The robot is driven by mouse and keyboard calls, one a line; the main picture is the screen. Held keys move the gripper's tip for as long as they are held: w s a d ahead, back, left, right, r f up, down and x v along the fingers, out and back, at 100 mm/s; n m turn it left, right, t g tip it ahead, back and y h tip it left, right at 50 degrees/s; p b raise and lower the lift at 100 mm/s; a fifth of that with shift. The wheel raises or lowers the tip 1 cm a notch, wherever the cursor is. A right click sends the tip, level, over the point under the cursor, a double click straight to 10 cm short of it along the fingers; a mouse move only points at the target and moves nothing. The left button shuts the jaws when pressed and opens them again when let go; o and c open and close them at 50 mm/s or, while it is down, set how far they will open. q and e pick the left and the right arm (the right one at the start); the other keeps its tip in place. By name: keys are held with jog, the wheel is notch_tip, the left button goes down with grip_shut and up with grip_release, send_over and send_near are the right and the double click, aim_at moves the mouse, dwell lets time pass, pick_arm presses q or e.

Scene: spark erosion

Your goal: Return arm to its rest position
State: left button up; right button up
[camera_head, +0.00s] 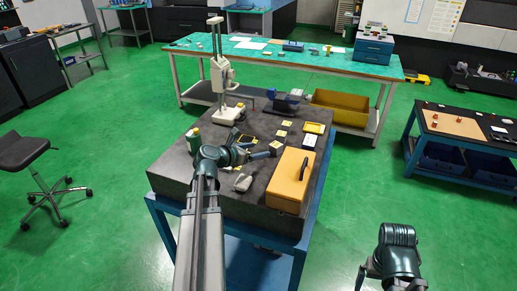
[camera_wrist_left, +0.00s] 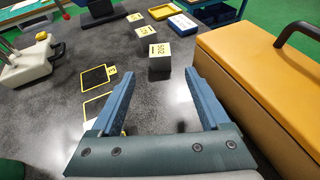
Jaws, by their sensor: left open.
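My left gripper (camera_head: 268,151) is over the dark stone table (camera_head: 175,172), its fingers pointing right in the head view. In the left wrist view the left gripper (camera_wrist_left: 160,76) is open, with nothing between its fingers.
A yellow case with a dark handle (camera_head: 288,183) stands close right of the left gripper. A white measuring stand (camera_head: 222,80) rises behind. A stool (camera_head: 22,152) stands left; green floor is open around.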

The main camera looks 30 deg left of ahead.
aim_at(273, 147)
pick_arm(q)
jog(key=b+x, duration=0.4)
jog(key=x, duration=0.8)
jog(key=shift+w+b, duration=0.1)
jog(key=shift+b, duration=0.25)
jog(key=shift+f, duration=0.15)
jog(key=shift+r, duration=0.2)
